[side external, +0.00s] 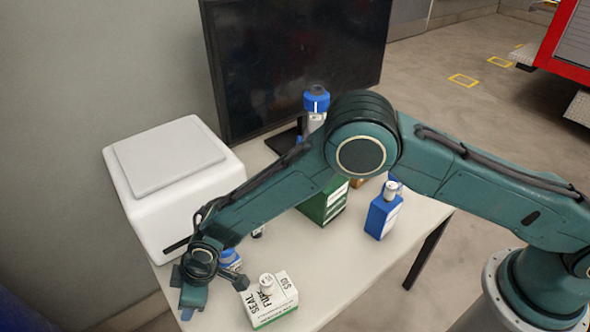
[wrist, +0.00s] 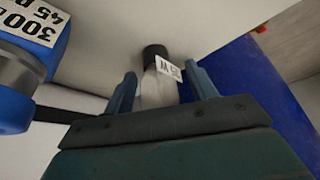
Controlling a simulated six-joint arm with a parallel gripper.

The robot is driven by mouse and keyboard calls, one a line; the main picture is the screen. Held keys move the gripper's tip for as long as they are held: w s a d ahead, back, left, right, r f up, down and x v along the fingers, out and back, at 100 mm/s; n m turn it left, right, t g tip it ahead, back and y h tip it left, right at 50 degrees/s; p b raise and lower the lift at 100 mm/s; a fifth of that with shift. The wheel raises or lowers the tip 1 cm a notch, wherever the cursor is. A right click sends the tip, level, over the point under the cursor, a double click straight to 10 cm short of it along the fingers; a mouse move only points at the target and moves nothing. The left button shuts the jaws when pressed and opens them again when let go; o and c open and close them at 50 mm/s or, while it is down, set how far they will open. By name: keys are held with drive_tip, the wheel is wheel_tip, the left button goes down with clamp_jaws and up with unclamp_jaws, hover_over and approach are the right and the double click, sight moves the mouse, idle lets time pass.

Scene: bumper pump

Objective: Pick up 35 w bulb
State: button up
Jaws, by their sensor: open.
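The 35 W bulb (wrist: 157,88) shows in the wrist view as a pale grey body with a dark end and a white label, which appears upside down. It lies between the two fingers of my gripper (wrist: 163,76). The fingers are apart, one on each side of it, and the gripper's base hides its near end. Whether either finger touches it I cannot tell. In the side external view my gripper (side external: 190,300) is low at the table's left front edge, and I cannot make out the bulb there.
A blue item with a "300" label (wrist: 35,55) is close left of my fingers. A box marked SEAL and FUSE (side external: 262,308) carries a small white-topped item (side external: 267,284).

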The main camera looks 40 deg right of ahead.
idle(0.4)
drive_tip(key=c, duration=1.1)
drive_tip(key=shift+r, duration=0.1)
drive_tip(key=shift+c, duration=0.2)
wheel_tip(320, 180, up, 20)
idle(0.3)
